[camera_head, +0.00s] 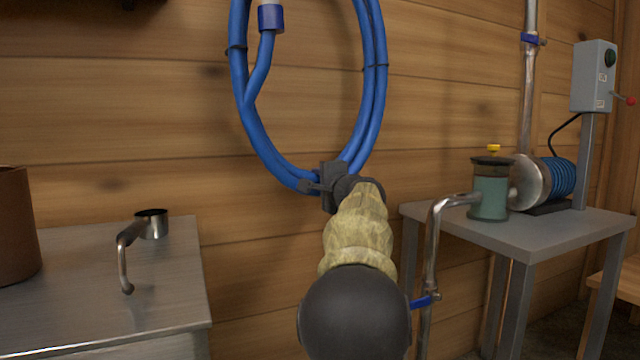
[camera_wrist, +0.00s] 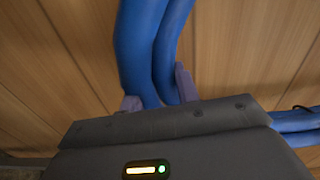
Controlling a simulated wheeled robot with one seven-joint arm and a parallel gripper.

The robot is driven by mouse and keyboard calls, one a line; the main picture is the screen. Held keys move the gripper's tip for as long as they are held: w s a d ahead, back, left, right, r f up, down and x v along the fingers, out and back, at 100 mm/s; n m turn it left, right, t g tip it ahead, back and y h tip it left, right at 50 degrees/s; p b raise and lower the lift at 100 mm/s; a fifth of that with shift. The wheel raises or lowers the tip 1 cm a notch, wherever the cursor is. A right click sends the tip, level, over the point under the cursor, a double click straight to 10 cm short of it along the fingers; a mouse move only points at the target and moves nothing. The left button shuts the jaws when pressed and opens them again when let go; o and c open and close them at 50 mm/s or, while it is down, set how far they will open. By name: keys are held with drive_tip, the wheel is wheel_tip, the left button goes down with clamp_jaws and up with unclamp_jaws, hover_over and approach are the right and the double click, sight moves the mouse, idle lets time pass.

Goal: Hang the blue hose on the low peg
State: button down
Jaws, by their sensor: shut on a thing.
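The blue hose (camera_head: 252,125) is a coil of several loops held together with dark ties, with a blue and white end fitting (camera_head: 270,16) at its top. It stands upright in front of the plank wall, and its top runs out of the head view. My gripper (camera_head: 318,184) is shut on the bottom of the coil. In the wrist view, the hose (camera_wrist: 150,45) passes between the two fingers (camera_wrist: 160,100), and more hose (camera_wrist: 300,128) shows at the right. No peg can be made out in either view, so I cannot tell what the top of the coil touches.
A metal counter (camera_head: 75,280) at left holds a brown pot (camera_head: 15,225) and a small metal dipper (camera_head: 150,224). A grey table (camera_head: 545,238) at right holds a green canister (camera_head: 490,195) and a blue-coiled drum (camera_head: 555,178). A pipe (camera_head: 432,245) stands close right of my arm.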

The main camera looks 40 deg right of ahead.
drive_tip(key=shift+r, duration=0.15)
drive_tip(key=shift+w+d+f+b, duration=0.1)
drive_tip(key=shift+w+f+b, duration=0.2)
drive_tip(key=shift+f, duration=0.4)
drive_tip(key=shift+w+d+f+b, duration=0.15)
drive_tip(key=shift+w+f, duration=0.1)
drive_tip(key=shift+f, duration=0.4)
drive_tip(key=shift+a, duration=0.1)
drive_tip(key=c, duration=0.9)
unclamp_jaws()
drive_tip(key=shift+c, duration=0.2)
drive_tip(key=shift+o, duration=0.9)
drive_tip(key=shift+f, duration=0.25)
drive_tip(key=shift+o, duration=0.8)
drive_tip(key=shift+r, duration=0.1)
drive_tip(key=shift+s, duration=0.1)
